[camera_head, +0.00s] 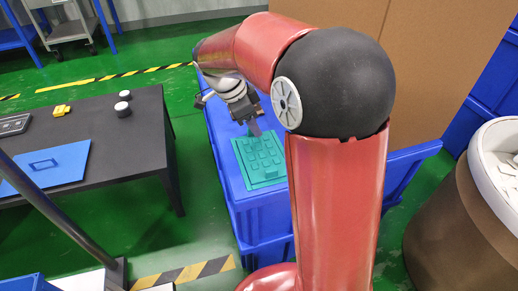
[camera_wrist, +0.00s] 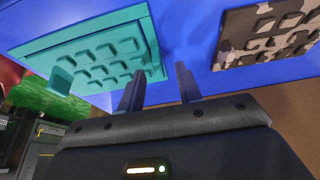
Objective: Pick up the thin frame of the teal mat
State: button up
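The teal mat (camera_head: 260,160) lies on the blue crate's top in the head view, with raised square pads on it. In the wrist view the teal mat (camera_wrist: 85,55) fills the upper left, its flat rim running around the pads and a small teal tab standing up at its lower left. My gripper (camera_head: 254,129) is over the mat's far end in the head view. In the wrist view my gripper (camera_wrist: 160,75) has its two fingers apart with nothing between them, near the mat's right edge. I cannot tell whether a finger touches the mat.
A camouflage mat (camera_wrist: 268,30) lies on the blue surface at right in the wrist view. The blue crate (camera_head: 255,205) stands beside a dark table (camera_head: 120,150) with a blue panel (camera_head: 48,167). A brown drum (camera_head: 465,220) stands at right, and cardboard rises behind my arm.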

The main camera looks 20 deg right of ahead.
jog(key=shift+f, duration=0.15)
grip_shut()
dwell(0.4)
notch_tip(320, 180, up, 25)
jog(key=p, duration=0.8)
dwell(0.5)
